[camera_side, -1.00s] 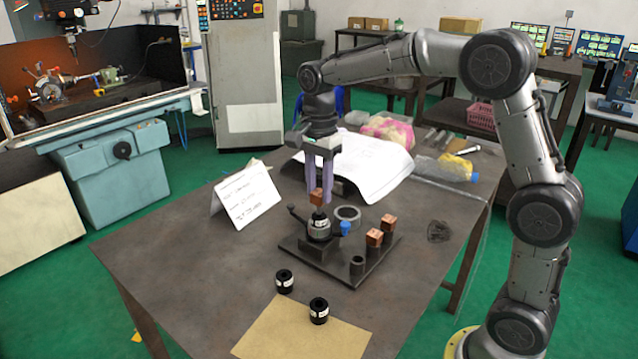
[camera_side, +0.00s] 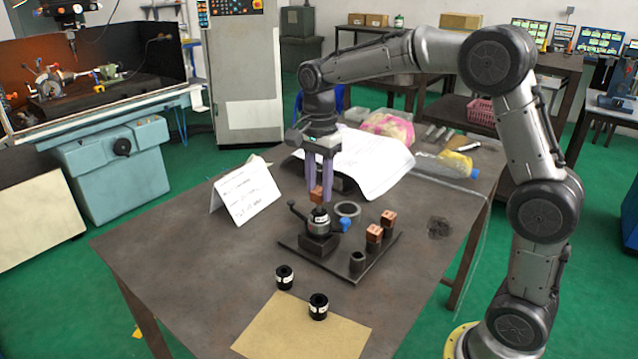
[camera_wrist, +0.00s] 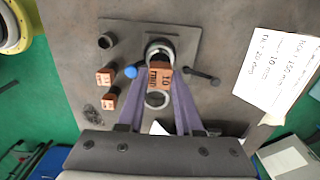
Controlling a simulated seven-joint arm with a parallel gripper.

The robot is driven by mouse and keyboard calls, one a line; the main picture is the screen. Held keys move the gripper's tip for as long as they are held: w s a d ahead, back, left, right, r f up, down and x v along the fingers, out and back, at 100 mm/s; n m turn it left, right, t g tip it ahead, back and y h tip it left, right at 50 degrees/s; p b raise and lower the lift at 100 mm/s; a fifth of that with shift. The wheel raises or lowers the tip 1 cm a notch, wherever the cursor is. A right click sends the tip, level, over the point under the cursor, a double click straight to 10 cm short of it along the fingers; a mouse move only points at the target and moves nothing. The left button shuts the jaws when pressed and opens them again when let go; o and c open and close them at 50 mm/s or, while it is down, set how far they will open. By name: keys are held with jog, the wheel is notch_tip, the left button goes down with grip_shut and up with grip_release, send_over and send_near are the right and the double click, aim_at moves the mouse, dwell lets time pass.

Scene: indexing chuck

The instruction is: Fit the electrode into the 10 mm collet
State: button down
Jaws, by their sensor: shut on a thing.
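My gripper (camera_side: 319,194) is shut on a copper electrode (camera_side: 316,193). The wrist view shows the electrode (camera_wrist: 160,77) between the two purple fingers, its face marked "10 mm". The electrode is directly above the chuck (camera_side: 318,241), which has a black top with a white label, a dark lever to the left and a blue knob to the right. From the side, the block's underside is very close to the collet's top (camera_side: 319,213). Whether its shank is inside the collet's bore cannot be told.
Two black collets (camera_side: 284,277) (camera_side: 318,306) stand in front. A white card (camera_side: 246,193) stands at left.

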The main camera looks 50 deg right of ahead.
jog(key=shift+f, duration=1.4)
jog(key=c, duration=0.5)
grip_release()
notch_tip(320, 180, up, 14)
dwell(0.3)
jog(key=shift+f, duration=0.1)
